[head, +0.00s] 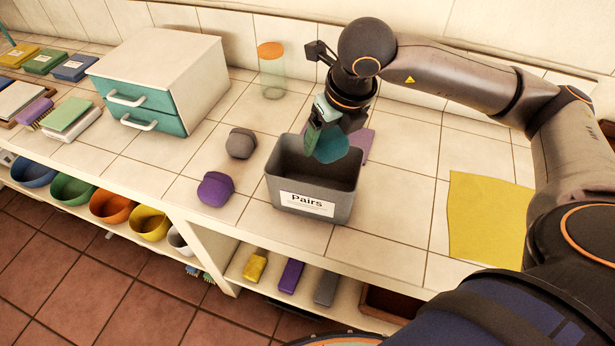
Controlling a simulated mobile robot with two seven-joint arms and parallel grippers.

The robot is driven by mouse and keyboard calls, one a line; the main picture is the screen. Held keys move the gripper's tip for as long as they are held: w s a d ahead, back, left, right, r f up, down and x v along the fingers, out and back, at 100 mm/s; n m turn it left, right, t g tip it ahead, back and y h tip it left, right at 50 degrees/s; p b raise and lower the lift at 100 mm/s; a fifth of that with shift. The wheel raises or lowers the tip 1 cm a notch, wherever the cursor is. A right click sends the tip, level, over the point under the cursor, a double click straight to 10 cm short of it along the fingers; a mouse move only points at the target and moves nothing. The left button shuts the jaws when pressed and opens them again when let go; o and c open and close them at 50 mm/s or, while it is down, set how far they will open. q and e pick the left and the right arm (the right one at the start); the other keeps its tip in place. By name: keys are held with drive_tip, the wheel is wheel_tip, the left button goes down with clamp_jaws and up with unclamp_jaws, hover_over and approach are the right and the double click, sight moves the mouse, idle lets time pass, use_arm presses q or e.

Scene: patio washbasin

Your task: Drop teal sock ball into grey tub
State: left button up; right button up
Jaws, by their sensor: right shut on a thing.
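The grey tub (318,208) labelled "Pairs" stands on the tiled counter near its front edge. My right gripper (322,138) is above the back of the tub, pointing down, and is shut on the teal sock ball (333,148). The sock ball hangs at or just above the tub's rim; the exact height is hard to tell. The tub's inside looks empty where I can see it. My left gripper is not in view.
A purple sock ball (215,189) and a grey sock ball (240,143) lie left of the tub. A glass jar with an orange lid (271,70) and a drawer box (160,75) stand behind. A yellow cloth (487,220) lies right.

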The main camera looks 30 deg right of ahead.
drive_tip(key=shift+f+b, duration=1)
drive_tip(key=shift+f, duration=1.35)
drive_tip(key=o, duration=1.2)
drive_tip(key=v, duration=1.2)
drive_tip(key=shift+r, duration=0.3)
drive_tip(key=shift+s, duration=0.1)
